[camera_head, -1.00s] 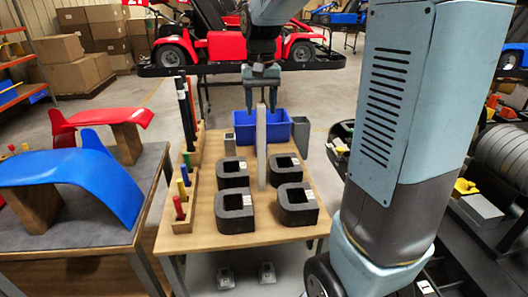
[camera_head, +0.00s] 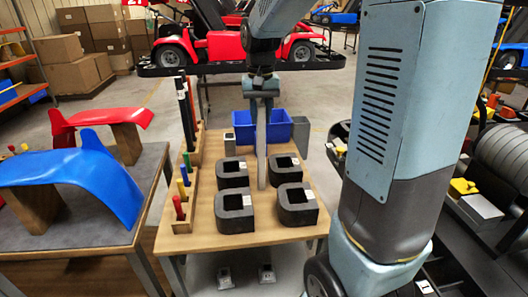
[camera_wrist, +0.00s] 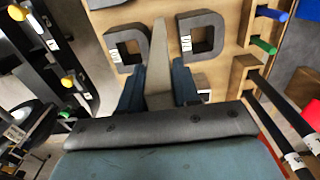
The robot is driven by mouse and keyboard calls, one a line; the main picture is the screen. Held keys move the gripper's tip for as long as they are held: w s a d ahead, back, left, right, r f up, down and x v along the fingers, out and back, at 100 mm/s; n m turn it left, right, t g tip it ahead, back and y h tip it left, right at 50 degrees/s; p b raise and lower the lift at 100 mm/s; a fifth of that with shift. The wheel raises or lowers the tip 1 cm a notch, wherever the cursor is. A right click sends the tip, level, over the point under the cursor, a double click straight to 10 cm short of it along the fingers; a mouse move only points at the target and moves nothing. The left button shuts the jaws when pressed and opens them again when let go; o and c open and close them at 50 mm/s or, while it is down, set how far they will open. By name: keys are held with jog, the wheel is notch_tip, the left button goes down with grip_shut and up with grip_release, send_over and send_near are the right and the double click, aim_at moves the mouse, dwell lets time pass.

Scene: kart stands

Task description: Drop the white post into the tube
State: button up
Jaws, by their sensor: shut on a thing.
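A tall pale grey-white post (camera_head: 262,145) is upright among the dark blocks over the table's middle. In the wrist view the post (camera_wrist: 159,60) runs away from me between my two dark blue fingers. My gripper (camera_head: 262,92) is shut on the post's top end; it also shows in the wrist view (camera_wrist: 158,92). I cannot tell whether the post's foot touches the table. A grey open-topped upright box (camera_head: 303,137) stands right of the blue bin, and a smaller pale one (camera_head: 229,144) stands to its left. I cannot tell which thing is the tube.
Several dark D-shaped blocks (camera_head: 236,211) stand on the wooden table (camera_head: 262,237) around the post. A blue bin (camera_head: 278,130) is behind. A wooden rack (camera_head: 193,213) with coloured handles lines the left edge. Another table (camera_head: 90,232) holds blue and red panels.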

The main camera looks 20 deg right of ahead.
grip_shut()
jog(key=shift+r, duration=0.15)
